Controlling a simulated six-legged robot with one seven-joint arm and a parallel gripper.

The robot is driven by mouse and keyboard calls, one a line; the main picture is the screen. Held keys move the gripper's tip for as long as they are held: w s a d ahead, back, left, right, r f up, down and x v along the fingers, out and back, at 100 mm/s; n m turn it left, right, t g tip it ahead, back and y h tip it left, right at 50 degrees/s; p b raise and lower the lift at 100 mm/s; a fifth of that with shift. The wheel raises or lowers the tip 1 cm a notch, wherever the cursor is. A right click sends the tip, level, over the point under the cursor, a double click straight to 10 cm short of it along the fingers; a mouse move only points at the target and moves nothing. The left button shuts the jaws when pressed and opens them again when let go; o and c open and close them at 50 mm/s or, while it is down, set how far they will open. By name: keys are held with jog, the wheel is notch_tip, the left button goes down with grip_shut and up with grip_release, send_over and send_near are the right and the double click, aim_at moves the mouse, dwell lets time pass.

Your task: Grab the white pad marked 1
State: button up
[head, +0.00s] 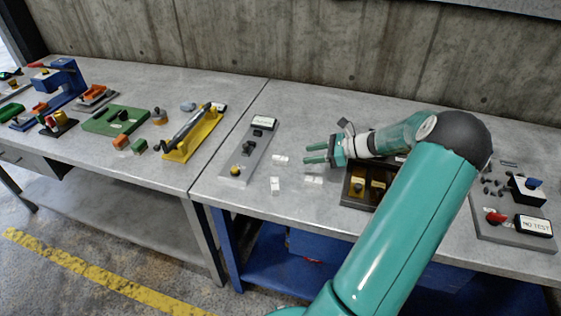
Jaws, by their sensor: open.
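Three small white pads lie flat on the grey bench, near its middle. One pad (281,159) is at the back, just left of my fingertips. Another pad (275,185) is nearer the front edge, turned lengthwise toward me. A third pad (313,180) lies just in front of my gripper. Their marks are too small to read, so I cannot tell which bears the 1. My gripper (308,154) is open and empty, its two teal fingers pointing left. It appears to be above the bench; its exact height is unclear.
A grey plate (251,150) with a yellow button stands left of the pads. A dark wooden tray (358,198) sits under my arm. A motor test panel (512,238) is at right. A yellow fixture (208,143) and other devices fill the left bench. A concrete wall (320,50) stands behind.

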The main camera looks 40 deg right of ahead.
aim_at(283, 158)
jog(key=x, duration=1.1)
jog(key=shift+s, duration=0.1)
grip_shut()
jog(key=shift+r, duration=0.1)
